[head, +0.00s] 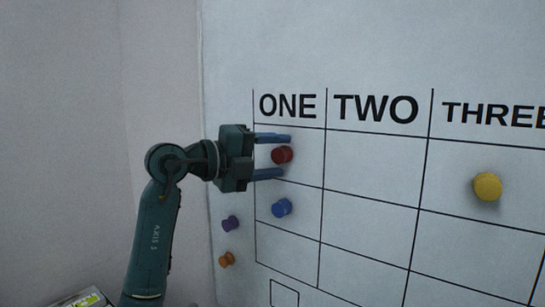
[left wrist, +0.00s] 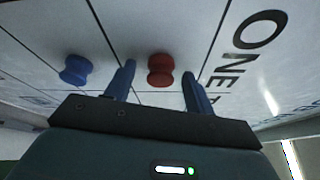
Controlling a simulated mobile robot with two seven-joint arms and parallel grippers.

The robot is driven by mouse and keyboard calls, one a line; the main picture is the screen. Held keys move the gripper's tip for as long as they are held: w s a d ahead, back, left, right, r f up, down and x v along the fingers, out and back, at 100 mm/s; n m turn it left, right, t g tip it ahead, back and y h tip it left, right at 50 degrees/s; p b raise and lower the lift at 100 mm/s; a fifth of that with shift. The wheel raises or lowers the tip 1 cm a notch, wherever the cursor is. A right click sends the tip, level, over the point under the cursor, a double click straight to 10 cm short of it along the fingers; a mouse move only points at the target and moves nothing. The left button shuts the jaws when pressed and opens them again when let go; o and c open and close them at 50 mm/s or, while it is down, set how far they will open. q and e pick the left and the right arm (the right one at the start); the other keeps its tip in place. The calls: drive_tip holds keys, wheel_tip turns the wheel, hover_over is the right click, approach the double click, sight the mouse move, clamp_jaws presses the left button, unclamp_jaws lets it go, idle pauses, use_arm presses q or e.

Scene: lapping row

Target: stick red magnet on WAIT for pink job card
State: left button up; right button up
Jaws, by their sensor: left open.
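The red magnet (head: 282,155) sits on the whiteboard in the top cell under ONE. My left gripper (head: 286,156) is open, with one blue finger above the magnet and one below it. In the left wrist view the red magnet (left wrist: 161,70) stands between the two open fingertips (left wrist: 160,75), with gaps on both sides. No cell labelled WAIT and no pink job card show in either view. My right gripper is not in view.
A blue magnet (head: 281,208) is in the cell below. A purple magnet (head: 230,223) and an orange magnet (head: 227,259) sit left of the grid. A yellow magnet (head: 487,187) is under THREE. The cells under TWO that show are empty.

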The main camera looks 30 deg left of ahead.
use_arm(q)
drive_tip(key=shift+s, duration=0.1)
drive_tip(key=shift+s+a, duration=0.2)
drive_tip(key=shift+s, duration=0.05)
drive_tip(key=b+v, duration=0.3)
drive_tip(key=v, duration=0.9)
drive_tip(key=shift+s+b, duration=0.15)
drive_tip(key=shift+b, duration=0.2)
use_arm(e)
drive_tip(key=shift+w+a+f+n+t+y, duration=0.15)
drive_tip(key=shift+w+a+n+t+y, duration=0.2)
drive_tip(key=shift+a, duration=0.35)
use_arm(q)
drive_tip(key=shift+a+r, duration=0.1)
